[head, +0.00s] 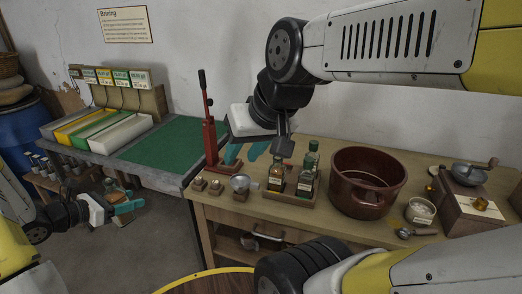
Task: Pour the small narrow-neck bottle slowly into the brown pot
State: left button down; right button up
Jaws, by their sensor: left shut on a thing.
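The brown pot (368,182) stands open on the wooden bench, right of a small wooden rack. Two small dark narrow-neck bottles with pale labels, one (277,177) on the left and one (308,176) on the right, stand upright in that rack. My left gripper (126,206) is low at the left, away from the bench, its teal fingers shut on a small glass bottle (113,188) that is partly hidden. My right gripper (246,153) is above the bench, left of the rack. Its teal fingertips are apart with nothing visible between them.
A metal funnel (240,184) sits left of the rack. A small white tub (420,211) and a hand grinder (470,185) stand right of the pot. The green-topped table (172,145) has clear room.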

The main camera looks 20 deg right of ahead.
aim_at(363, 182)
jog(key=j+z, duration=0.15)
jog(key=z, duration=0.25)
jog(key=k+j+z, duration=0.1)
jog(key=z, duration=0.3)
jog(key=k+z, duration=0.1)
jog(key=z, duration=0.3)
